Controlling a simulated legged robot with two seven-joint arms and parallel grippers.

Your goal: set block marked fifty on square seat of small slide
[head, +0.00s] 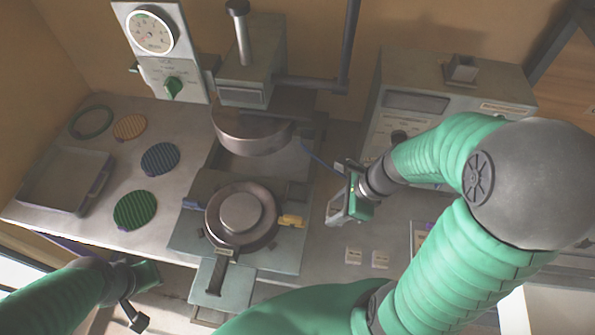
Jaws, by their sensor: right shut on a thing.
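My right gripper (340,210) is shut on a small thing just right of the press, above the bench. The fingers hide most of what it holds, and I cannot read any mark on it. Two small pale blocks with labels, a left one (353,257) and a right one (380,260), sit on the bench below this gripper. Their marks are too small to read. A flat tongue-like slide (222,285) juts from the front of the press base; I cannot tell if it is the small slide. My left gripper (143,296) is open and empty at the lower left.
The press (250,80) stands at the centre back, above a round die (241,213) with a yellow clip (291,221). A grey tray (66,181) and green (135,210), blue (160,159) and orange (130,127) discs lie left. A control box (430,102) stands back right.

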